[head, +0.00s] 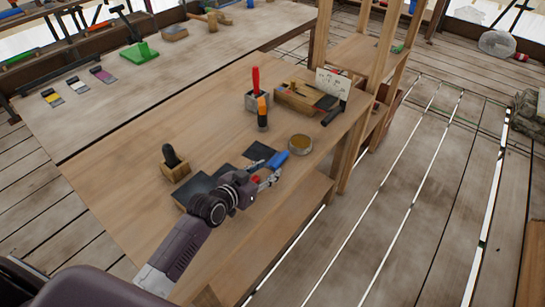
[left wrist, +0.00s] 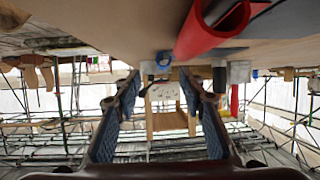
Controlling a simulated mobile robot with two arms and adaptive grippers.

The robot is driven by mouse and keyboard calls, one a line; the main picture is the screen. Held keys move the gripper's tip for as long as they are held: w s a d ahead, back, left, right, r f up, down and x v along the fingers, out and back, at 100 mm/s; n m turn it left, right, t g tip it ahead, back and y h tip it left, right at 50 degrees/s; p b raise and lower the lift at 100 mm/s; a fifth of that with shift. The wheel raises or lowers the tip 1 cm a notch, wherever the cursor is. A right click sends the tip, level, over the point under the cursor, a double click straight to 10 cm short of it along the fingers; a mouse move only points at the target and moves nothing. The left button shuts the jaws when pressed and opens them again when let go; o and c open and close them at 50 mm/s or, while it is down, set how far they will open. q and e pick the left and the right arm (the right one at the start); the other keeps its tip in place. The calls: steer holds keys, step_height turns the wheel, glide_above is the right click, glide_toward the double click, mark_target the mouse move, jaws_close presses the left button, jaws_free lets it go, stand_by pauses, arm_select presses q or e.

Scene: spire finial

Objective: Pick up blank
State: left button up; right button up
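My left gripper (head: 266,178) is over the front edge of the wooden workbench (head: 130,210). In the left wrist view its two blue-padded fingers (left wrist: 160,82) are apart with nothing between them. A red, hollow, rounded piece (left wrist: 212,30) is close to the fingers in that view, beside the opening; a bit of red (head: 255,180) shows by the gripper in the head view. A blue cylinder (head: 277,160) lies on the bench just beyond the gripper. I cannot tell which thing is the blank. My right gripper is not in view.
A round tin (head: 300,144), a block with a dark knob (head: 173,161), a holder with a red-handled tool (head: 257,98) and a wooden tool box (head: 298,97) stand on the bench. Wooden posts (head: 367,110) rise at its right end. Bare floor lies right.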

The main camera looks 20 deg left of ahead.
mark_target(274, 165)
arm_select(q)
steer(key=w, duration=0.1)
steer(key=w+f, duration=0.1)
steer(key=w, duration=0.1)
steer(key=shift+w+f, duration=0.1)
steer(key=shift+f, duration=0.2)
steer(key=shift+w+d+f, duration=0.25)
steer(key=shift+w, duration=0.3)
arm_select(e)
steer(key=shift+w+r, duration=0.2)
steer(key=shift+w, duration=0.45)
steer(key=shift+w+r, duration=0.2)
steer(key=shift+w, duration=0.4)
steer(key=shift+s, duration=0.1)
arm_select(q)
steer(key=c, duration=0.4)
jaws_close()
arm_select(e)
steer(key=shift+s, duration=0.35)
